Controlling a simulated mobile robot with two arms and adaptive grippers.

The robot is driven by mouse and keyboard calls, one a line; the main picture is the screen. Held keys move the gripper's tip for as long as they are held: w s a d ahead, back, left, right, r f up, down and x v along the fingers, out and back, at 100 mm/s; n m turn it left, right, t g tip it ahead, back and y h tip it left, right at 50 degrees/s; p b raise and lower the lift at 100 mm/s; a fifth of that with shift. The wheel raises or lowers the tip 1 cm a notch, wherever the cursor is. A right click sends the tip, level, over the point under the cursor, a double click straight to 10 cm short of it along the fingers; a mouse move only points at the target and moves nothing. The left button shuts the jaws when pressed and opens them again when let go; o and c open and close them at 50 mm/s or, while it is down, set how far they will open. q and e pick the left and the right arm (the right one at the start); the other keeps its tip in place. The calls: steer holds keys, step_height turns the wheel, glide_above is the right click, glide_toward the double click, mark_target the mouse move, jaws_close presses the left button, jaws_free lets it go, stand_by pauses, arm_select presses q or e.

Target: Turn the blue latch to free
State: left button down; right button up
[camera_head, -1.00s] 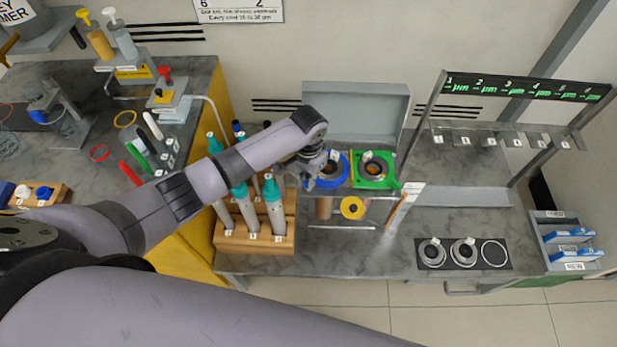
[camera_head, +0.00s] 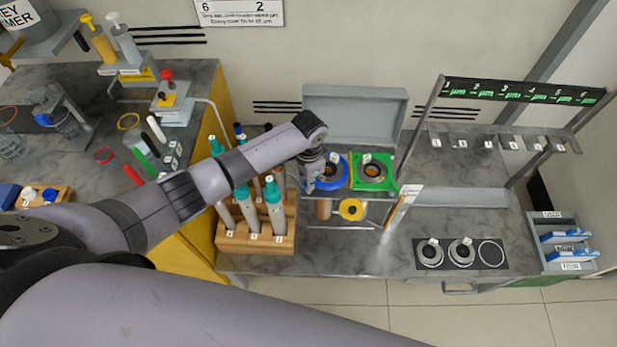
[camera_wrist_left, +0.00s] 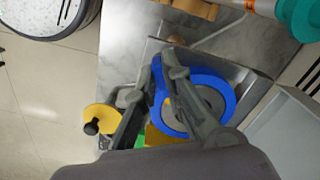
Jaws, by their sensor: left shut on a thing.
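In the left wrist view the blue fixture (camera_wrist_left: 226,86) shows as a ring around a grey centre. There my left gripper (camera_wrist_left: 160,78) has its fingers closed about a blue part, the blue latch (camera_wrist_left: 157,72), at the ring's edge. The fingers hide much of the latch, so its exact angle is hard to tell. My right gripper is not in view.
A wooden rack (camera_head: 255,240) with several teal-topped tools stands close left of the gripper. A yellow disc (camera_head: 351,209) is in front of the fixtures. The grey box lid (camera_head: 355,112) rises behind them. The bench front is clear near the middle.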

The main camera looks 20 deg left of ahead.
arm_select(q)
steer(key=m, duration=0.2)
steer(key=shift+r+m+p, duration=0.1)
steer(key=shift+m+p, duration=0.2)
steer(key=shift+p, duration=0.05)
steer(key=shift+m, duration=1.6)
steer(key=c, duration=1.7)
jaws_free()
step_height(320, 180, up, 12)
steer(key=shift+d, duration=0.1)
